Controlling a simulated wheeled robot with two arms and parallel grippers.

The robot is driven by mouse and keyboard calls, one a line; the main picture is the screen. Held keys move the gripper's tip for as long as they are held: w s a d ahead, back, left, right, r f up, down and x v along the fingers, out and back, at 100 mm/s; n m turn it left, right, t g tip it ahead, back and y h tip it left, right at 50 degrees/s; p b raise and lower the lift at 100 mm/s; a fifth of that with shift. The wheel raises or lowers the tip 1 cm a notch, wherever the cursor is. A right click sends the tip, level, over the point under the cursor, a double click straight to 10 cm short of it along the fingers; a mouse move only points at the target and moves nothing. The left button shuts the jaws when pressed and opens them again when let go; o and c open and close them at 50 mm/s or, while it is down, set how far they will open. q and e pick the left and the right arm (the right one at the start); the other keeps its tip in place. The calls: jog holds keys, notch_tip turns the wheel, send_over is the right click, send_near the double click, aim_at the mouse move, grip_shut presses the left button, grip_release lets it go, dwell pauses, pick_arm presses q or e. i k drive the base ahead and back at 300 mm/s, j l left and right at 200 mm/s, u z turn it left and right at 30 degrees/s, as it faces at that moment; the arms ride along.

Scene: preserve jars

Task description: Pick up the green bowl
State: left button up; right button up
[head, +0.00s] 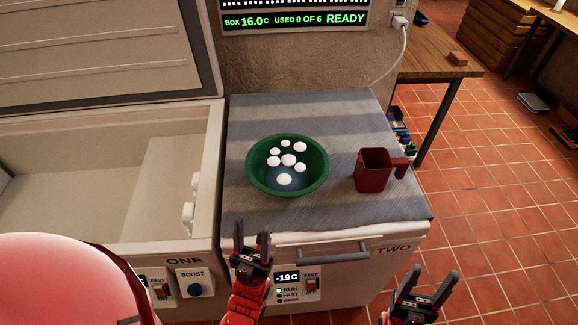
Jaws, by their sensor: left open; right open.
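The green bowl (256,180) stands upright on a grey striped cloth on top of the closed freezer marked TWO. Several white round pieces (288,160) are in it. My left gripper (252,240) is open and empty, in front of the freezer's front edge, below the bowl in the head view and apart from it. My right gripper (432,285) is open and empty, further right and lower, over the floor side of the freezer.
A dark red mug (373,172) stands right of the bowl, its handle to the right. The freezer handle (333,254) sticks out in front. Freezer ONE (110,190) stands open on the left, lid raised. A wooden table (430,55) is behind right. The cloth (350,115) is clear behind the mug.

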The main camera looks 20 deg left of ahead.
aim_at(263, 176)
jog(key=k+j+u, duration=0.1)
jog(key=j+u, duration=0.25)
jog(key=k+j+u, duration=0.1)
jog(key=j+u, duration=0.25)
